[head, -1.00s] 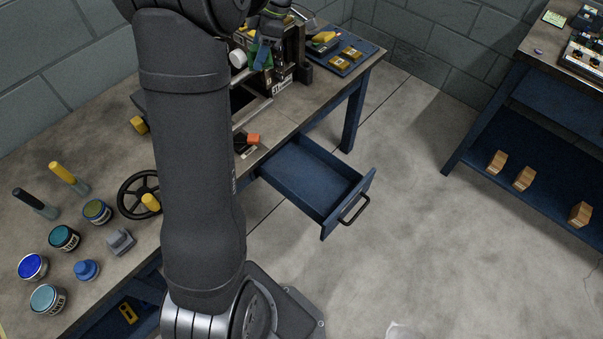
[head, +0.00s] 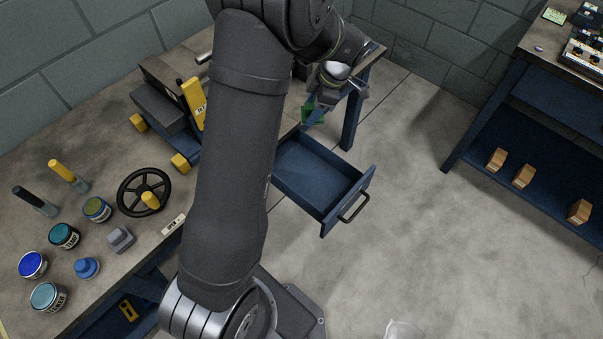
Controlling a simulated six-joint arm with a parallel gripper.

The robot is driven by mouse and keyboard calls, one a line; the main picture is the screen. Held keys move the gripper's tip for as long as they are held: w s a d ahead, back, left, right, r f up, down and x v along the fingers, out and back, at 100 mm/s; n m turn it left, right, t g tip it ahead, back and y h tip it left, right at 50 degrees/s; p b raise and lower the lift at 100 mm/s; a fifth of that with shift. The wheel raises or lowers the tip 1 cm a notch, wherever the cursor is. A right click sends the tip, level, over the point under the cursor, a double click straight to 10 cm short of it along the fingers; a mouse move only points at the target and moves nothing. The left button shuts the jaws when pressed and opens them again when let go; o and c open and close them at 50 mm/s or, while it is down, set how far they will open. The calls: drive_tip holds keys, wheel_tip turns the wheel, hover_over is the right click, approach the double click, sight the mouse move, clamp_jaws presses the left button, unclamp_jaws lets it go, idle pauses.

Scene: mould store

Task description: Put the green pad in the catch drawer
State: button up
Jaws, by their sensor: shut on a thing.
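My gripper (head: 318,103) is shut on the green pad (head: 314,115), which shows only in part between the jaws. Gripper and pad are in the air at the right end of the workbench, beyond the far side of the catch drawer in the picture. The catch drawer (head: 342,209) is blue, pulled open from the bench front, with a black handle. The part of its inside that shows is empty. My arm hides its left end and the middle of the bench.
Several paint tins (head: 64,236), a black handwheel (head: 144,192) and a grey machine with yellow parts (head: 165,110) stand on the bench (head: 135,268). A second table (head: 520,140) with wooden blocks on its shelf is at the right. The floor between is clear.

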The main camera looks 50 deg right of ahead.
sight(305, 173)
wheel_tip(305, 173, down, 29)
drive_tip(key=shift+f, duration=0.15)
idle(0.3)
drive_tip(key=shift+f, duration=0.1)
drive_tip(key=o, duration=1)
drive_tip(key=shift+c, duration=0.2)
drive_tip(key=v, duration=1.2)
drive_tip(key=shift+w+a, duration=0.1)
drive_tip(key=x, duration=1.2)
drive_tip(key=shift+r, duration=1.45)
